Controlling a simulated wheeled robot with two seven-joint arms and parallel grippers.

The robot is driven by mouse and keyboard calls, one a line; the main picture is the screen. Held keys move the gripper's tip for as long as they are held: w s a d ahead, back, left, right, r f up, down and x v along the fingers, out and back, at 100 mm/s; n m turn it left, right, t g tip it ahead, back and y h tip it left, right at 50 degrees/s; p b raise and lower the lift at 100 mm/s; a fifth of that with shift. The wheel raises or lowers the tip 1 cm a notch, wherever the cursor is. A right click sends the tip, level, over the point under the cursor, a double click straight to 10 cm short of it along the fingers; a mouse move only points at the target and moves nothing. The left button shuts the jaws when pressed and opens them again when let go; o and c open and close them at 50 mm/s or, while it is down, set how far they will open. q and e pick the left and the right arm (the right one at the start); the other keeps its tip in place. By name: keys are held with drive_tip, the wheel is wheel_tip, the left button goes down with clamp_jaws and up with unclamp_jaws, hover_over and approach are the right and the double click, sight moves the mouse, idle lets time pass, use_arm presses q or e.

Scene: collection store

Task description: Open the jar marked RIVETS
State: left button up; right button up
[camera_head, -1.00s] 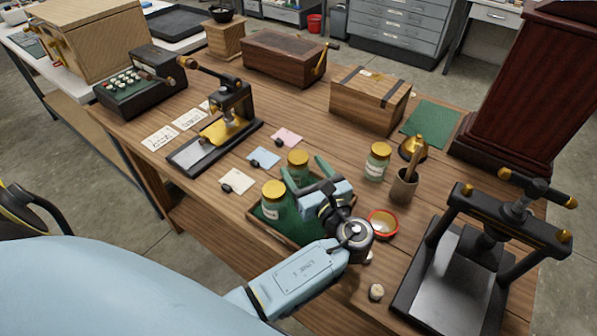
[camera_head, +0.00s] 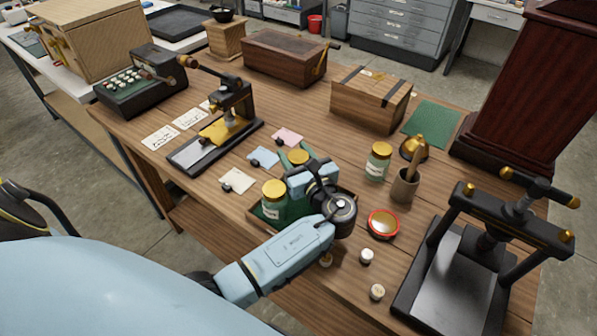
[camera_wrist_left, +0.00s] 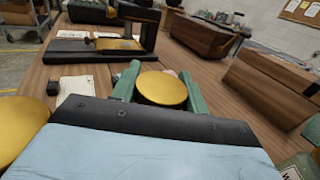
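Three glass jars with gold lids show in the head view: a front jar (camera_head: 275,200) and a jar behind it (camera_head: 299,157) at the green-lined tray (camera_head: 262,222), and another jar (camera_head: 378,163) on the table to the right. Their labels are too small to read. My left gripper (camera_head: 300,163) is at the rear tray jar; its arm hides much of that jar. In the left wrist view the green fingers stand open on both sides of its gold lid (camera_wrist_left: 162,89), close to its edges. The lid sits on. My right gripper is not in view.
A red-rimmed dish (camera_head: 383,224), small white-topped pieces (camera_head: 366,256) and a cup with a tool (camera_head: 404,186) lie right of the tray. A black press (camera_head: 480,240) stands at right, a stamping press (camera_head: 228,115) at left. Wooden boxes (camera_head: 370,98) stand behind.

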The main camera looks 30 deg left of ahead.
use_arm(q)
drive_tip(key=c, duration=0.5)
wheel_tip(320, 180, up, 10)
drive_tip(key=shift+r+p, duration=0.1)
drive_tip(key=shift+p, duration=1.15)
drive_tip(key=o, duration=0.4)
drive_tip(key=c, duration=0.7)
drive_tip(key=shift+c, duration=0.2)
